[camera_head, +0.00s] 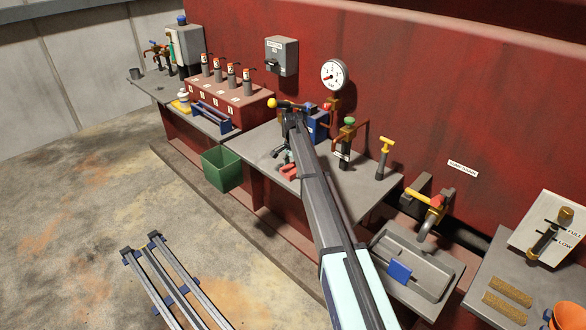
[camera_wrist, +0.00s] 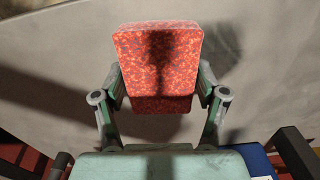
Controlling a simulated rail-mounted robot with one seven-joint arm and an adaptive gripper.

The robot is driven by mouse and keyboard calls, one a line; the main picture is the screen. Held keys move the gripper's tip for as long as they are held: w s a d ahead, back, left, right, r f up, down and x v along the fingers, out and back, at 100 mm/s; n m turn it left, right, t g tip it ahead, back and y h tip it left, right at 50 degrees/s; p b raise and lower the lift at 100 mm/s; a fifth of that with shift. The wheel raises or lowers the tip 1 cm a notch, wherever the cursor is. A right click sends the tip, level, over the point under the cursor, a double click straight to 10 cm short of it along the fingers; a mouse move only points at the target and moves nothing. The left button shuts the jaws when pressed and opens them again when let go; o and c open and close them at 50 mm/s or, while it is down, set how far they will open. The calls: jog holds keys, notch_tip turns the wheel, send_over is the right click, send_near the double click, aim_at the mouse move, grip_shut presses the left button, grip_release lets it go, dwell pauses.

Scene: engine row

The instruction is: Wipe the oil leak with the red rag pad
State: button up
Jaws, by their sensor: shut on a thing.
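The red rag pad (camera_wrist: 157,65) is a mottled red block between the two fingers of my gripper (camera_wrist: 160,88) in the wrist view. My gripper is shut on it. The pad is over a grey bench top, and I cannot tell whether it touches the surface. In the head view my gripper (camera_head: 284,157) is low over the middle bench, with the red pad (camera_head: 288,172) at its end near the front edge. My arm hides part of that bench. A faint darker patch (camera_wrist: 222,42) shows beside the pad in the wrist view; I cannot tell whether it is oil or shadow.
On the middle bench (camera_head: 365,193), a blue unit (camera_head: 318,125), a green-topped valve (camera_head: 348,140) and a yellow T-handle (camera_head: 385,152) stand behind and right of my gripper. A gauge (camera_head: 334,75) is above. A green bin (camera_head: 221,169) is at the left front.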

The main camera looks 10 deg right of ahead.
aim_at(280, 166)
jog(key=shift+w+a+r, duration=0.1)
jog(key=shift+w+a, duration=0.4)
jog(key=shift+w, duration=0.2)
jog(key=shift+w+a, duration=0.45)
jog(key=shift+w, duration=0.2)
jog(key=shift+w+a+f, duration=0.1)
jog(key=shift+w+a, duration=0.8)
jog(key=shift+w, duration=0.3)
jog(key=shift+w+a+f, duration=0.1)
jog(key=shift+w+a, duration=0.75)
jog(key=shift+w, duration=0.3)
jog(key=shift+w+a+r, duration=0.15)
jog(key=shift+w+r, duration=0.05)
jog(key=shift+w, duration=0.1)
jog(key=shift+s, duration=0.15)
jog(key=shift+s+d+f, duration=0.2)
jog(key=shift+s+d, duration=0.2)
jog(key=shift+s, duration=0.35)
jog(key=shift+s+d+r, duration=0.1)
jog(key=shift+s+d, duration=0.7)
jog(key=shift+s, duration=0.25)
jog(key=shift+s+d+f, duration=0.1)
jog(key=shift+s+d, duration=0.75)
jog(key=shift+s, duration=0.2)
jog(key=shift+s+d+r, duration=0.1)
jog(key=shift+s+d, duration=0.7)
jog(key=shift+s, duration=0.25)
jog(key=shift+r+p, duration=0.1)
jog(key=shift+p, duration=0.2)
